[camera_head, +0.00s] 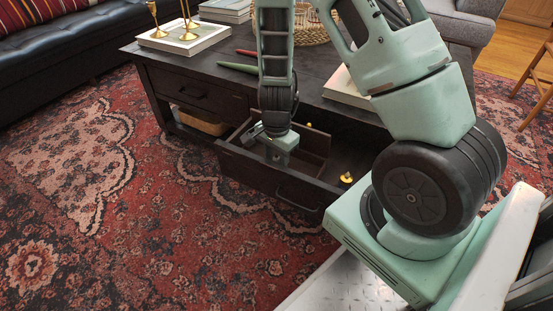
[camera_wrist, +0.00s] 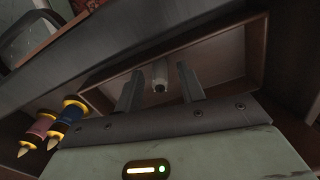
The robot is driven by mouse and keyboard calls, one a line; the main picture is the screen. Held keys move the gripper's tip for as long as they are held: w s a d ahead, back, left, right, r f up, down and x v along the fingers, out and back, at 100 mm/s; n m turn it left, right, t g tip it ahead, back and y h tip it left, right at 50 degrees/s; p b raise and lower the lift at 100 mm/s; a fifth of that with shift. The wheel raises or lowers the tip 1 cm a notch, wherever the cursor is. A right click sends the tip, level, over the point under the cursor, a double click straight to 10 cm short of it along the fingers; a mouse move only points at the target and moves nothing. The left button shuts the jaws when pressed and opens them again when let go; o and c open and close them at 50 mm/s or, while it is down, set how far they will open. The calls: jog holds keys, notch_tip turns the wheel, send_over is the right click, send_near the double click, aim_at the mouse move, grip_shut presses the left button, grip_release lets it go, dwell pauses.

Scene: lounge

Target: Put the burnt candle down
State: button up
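The burnt candle (camera_wrist: 160,78) shows in the wrist view as a small pale cylinder with a dark end, in a drawer compartment. It lies between the two fingers of my gripper (camera_wrist: 161,84), with a visible gap on each side. My gripper looks open around it, not clamped on it. In the head view my gripper (camera_head: 277,158) reaches down into the open drawer (camera_head: 268,178) of the dark coffee table (camera_head: 185,68), near the drawer's left part. The candle is hidden there. Whether it touches the drawer floor is hard to tell.
Blue (camera_wrist: 70,113) and pink (camera_wrist: 40,128) pieces with yellow ends lie left in the wrist view. A yellow object (camera_head: 346,178) sits at the drawer's right. The tabletop holds books (camera_head: 345,88), a green stick (camera_head: 238,67) and gold candlesticks (camera_head: 188,30). Rug is clear at left.

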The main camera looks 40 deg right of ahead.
aim_at(276, 157)
notch_tip(276, 157, up, 11)
jog(key=p, duration=0.6)
jog(key=s+a+r+n+y, duration=0.2)
jog(key=a+r+n, duration=0.5)
jog(key=a, duration=0.5)
jog(key=s+a+r+n, duration=0.5)
jog(key=s+n, duration=0.3)
jog(key=s+a+r+n+h, duration=0.1)
jog(key=s+a+r+n, duration=0.4)
jog(key=n, duration=0.4)
jog(key=s+r, duration=0.1)
jog(key=s, duration=0.1)
jog(key=shift+s+a, duration=0.3)
jog(key=shift+s, duration=0.1)
